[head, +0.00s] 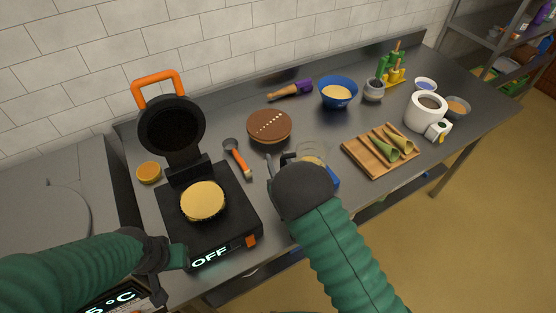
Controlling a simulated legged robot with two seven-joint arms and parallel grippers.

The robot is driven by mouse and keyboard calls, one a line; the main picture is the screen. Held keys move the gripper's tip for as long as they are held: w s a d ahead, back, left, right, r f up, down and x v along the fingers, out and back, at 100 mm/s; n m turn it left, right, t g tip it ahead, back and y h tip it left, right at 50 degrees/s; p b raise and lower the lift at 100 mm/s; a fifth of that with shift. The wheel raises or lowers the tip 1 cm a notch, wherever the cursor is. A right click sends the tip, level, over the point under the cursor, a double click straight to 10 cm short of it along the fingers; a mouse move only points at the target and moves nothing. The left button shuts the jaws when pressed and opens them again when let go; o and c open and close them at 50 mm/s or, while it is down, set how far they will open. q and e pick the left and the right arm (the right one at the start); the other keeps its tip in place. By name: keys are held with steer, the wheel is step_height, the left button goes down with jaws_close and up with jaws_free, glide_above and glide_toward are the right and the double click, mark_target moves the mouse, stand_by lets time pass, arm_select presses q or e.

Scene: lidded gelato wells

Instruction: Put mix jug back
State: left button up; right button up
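My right gripper (300,168) is over the front middle of the steel counter, its fingers pointing away from me. Just beyond it is a partly hidden round container with a pale rim and tan contents (313,160), possibly the mix jug. A blue piece (335,179) shows beside the hand; I cannot tell whether it belongs to the container. The hand hides most of the container, so I cannot tell whether the fingers hold it. My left gripper (175,256) is low at the left, by the waffle iron's front corner; its opening is unclear.
The waffle iron (230,228) stands open with a round golden waffle (203,201) and reads OFF. Around are an orange-handled scoop (238,158), a brown round lid (269,126), a blue batter bowl (338,92), a cone board (380,165) and a white pot (426,112).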

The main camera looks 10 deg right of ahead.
steer(key=shift+s+d, duration=0.1)
steer(key=shift+d, duration=0.1)
steer(key=s+d, duration=0.1)
steer(key=s, duration=1.1)
steer(key=d+f+g, duration=0.1)
steer(key=g, duration=0.1)
steer(key=d+m+g+h, duration=0.1)
steer(key=d+g, duration=0.1)
steer(key=d+f+m+g, duration=0.1)
steer(key=d+g, duration=0.1)
steer(key=shift+d+f+g+h, duration=0.15)
steer(key=shift+f+g+h, duration=0.15)
steer(key=shift+g+h, duration=0.1)
arm_select(q)
steer(key=shift+d+f, duration=0.15)
steer(key=shift+d, duration=0.3)
arm_select(e)
steer(key=s+d+r+g, duration=0.1)
steer(key=s+d+g, duration=0.1)
steer(key=s+g, duration=0.2)
steer(key=s+d+r+n+g, duration=0.1)
steer(key=s+g, duration=0.3)
steer(key=s, duration=0.7)
steer(key=shift+s+d+r, duration=0.3)
steer(key=shift+d+r, duration=0.05)
steer(key=shift+d, duration=0.1)
